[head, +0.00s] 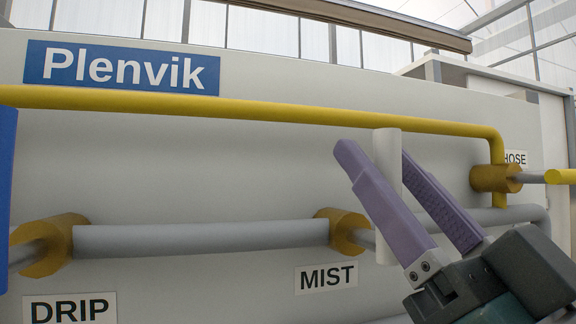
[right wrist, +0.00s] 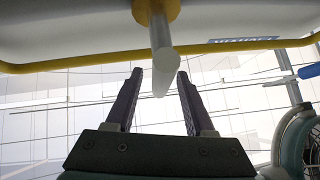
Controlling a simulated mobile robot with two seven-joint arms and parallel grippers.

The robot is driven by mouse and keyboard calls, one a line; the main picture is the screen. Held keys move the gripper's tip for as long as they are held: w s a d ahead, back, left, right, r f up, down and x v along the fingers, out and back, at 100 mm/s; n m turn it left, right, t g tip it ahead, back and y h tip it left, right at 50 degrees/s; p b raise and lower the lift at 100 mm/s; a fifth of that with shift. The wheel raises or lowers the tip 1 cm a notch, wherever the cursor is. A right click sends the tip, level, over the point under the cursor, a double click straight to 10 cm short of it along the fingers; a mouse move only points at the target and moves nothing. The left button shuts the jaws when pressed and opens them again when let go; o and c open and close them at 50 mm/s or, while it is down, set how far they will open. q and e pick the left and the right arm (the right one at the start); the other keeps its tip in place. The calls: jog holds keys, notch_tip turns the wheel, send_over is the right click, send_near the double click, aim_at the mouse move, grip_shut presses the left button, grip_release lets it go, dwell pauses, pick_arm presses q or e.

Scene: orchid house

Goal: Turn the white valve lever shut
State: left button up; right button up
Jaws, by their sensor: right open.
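The white valve lever (head: 388,165) stands upright in front of the brass MIST valve body (head: 340,230), across the line of the grey pipe. My right gripper (head: 378,156) is open, with one purple finger on each side of the lever. In the right wrist view the lever (right wrist: 163,58) reaches in between the two fingertips (right wrist: 159,76). I cannot tell whether either finger touches it. The lever's lower part is partly hidden behind the near finger. My left gripper is not in view.
A yellow pipe (head: 250,111) runs along the panel above. The DRIP valve (head: 50,245) is at the left, with a blue part (head: 6,190) at the picture edge. The HOSE valve (head: 492,178) with a yellow handle (head: 562,176) is close on the right.

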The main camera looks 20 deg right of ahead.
aim_at(400, 194)
jog(key=b+v, duration=0.2)
jog(key=v, duration=0.3)
jog(key=shift+f, duration=0.4)
jog(key=shift+s+d+f+b, duration=0.2)
jog(key=shift+s+f+b, duration=0.1)
jog(key=shift+s+b, duration=0.25)
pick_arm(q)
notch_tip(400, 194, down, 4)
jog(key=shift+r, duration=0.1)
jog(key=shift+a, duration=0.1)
